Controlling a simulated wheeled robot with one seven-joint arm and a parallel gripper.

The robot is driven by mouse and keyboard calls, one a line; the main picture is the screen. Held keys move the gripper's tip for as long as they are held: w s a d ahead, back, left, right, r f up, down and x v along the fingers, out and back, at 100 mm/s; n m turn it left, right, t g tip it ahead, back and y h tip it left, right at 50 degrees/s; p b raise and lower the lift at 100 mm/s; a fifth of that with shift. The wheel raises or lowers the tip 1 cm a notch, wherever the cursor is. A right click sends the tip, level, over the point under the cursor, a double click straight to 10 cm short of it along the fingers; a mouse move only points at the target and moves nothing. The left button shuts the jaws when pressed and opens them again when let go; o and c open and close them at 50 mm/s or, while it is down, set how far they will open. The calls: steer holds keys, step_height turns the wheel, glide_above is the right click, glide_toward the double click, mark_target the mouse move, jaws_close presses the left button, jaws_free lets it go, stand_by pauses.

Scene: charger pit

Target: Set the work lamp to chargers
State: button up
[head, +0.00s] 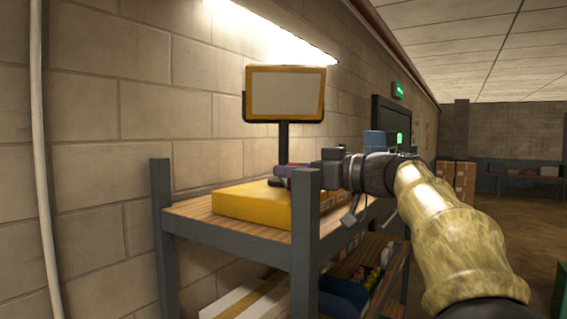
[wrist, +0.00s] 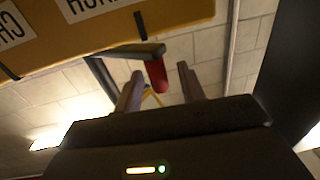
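The work lamp (head: 285,93), a pale panel in an orange-yellow frame on a dark post, stands above the shelf. A yellow box (head: 252,206) lies flat on the shelf top; a yellow surface with white labels (wrist: 90,8) fills the wrist view's upper left. The label words are cut off and tilted. A dark lever with a red grip (wrist: 157,75) projects there. My gripper (wrist: 160,72) is open, with its fingertips either side of the red grip and gaps visible. In the head view my gripper (head: 287,172) is just above the yellow box, near the lamp post.
A wood-topped shelf with grey posts (head: 305,230) stands against the block wall. Its lower levels hold a blue bin (head: 342,298) and a white carton (head: 245,298). A pale pipe (head: 42,170) runs down the wall at left. Open floor lies at right, before cardboard boxes (head: 457,182).

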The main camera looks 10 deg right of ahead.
steer(key=shift+x, duration=1.2)
steer(key=shift+c, duration=0.2)
jaws_close()
